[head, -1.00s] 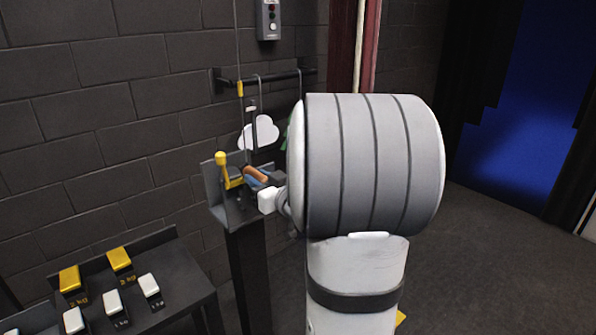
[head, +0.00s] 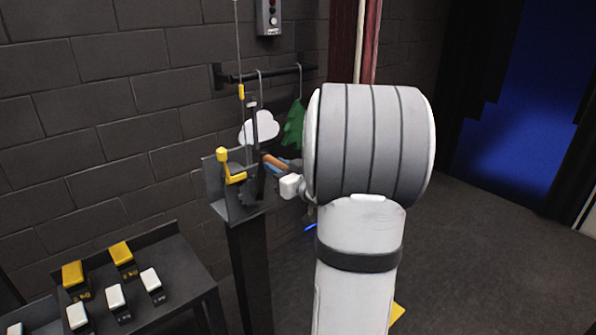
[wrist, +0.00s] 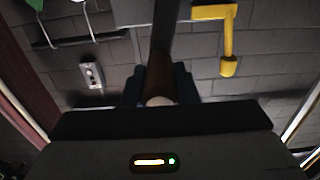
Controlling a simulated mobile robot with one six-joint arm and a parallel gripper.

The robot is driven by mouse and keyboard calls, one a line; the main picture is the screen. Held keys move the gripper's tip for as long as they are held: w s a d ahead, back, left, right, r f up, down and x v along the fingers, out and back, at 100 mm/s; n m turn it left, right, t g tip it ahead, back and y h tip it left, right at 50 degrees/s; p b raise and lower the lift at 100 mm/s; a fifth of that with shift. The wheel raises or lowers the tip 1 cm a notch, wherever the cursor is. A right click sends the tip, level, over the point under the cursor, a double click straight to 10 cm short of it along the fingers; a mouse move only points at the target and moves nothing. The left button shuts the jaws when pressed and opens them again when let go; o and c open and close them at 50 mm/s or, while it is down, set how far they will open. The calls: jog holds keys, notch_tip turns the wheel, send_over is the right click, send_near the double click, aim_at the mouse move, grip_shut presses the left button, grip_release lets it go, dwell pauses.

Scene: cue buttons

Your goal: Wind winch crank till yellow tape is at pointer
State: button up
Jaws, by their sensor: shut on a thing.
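The winch (head: 238,200) stands on a dark post left of my arm in the head view. Its crank handle (head: 274,161) is a brown wooden grip at the end of a dark crank arm (head: 261,178). My gripper (head: 288,166) is shut around this handle; my wrist partly hides the fingers. In the wrist view the brown handle (wrist: 159,72) lies between my dark fingertips (wrist: 160,88). The yellow tape (head: 241,91) is a small band on the thin vertical cable above the winch. A dark upright with a pale tip (head: 252,102), possibly the pointer, stands just right of and slightly below the tape.
A yellow lever (head: 228,165) is on the winch's left side, close to the crank. A rail (head: 280,74) on the wall carries a hanging white cloud (head: 262,128) and a green tree shape (head: 294,128). A bench (head: 180,285) with yellow and white weights is lower left.

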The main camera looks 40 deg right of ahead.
jog(key=shift+d+r, duration=0.15)
jog(key=shift+d, duration=0.05)
jog(key=d+f, duration=0.1)
jog(key=d+f+b, duration=0.1)
jog(key=d, duration=0.2)
jog(key=shift+w+d+f, duration=0.15)
jog(key=shift+d+f, duration=0.2)
jog(key=shift+f, duration=0.15)
jog(key=d+f+b, duration=0.1)
jog(key=f, duration=0.1)
jog(key=d+f+b, duration=0.1)
jog(key=f+b, duration=0.1)
jog(key=shift+d, duration=0.15)
jog(key=o, duration=0.6)
jog(key=shift+r, duration=0.15)
jog(key=o, duration=0.5)
jog(key=shift+r, duration=0.15)
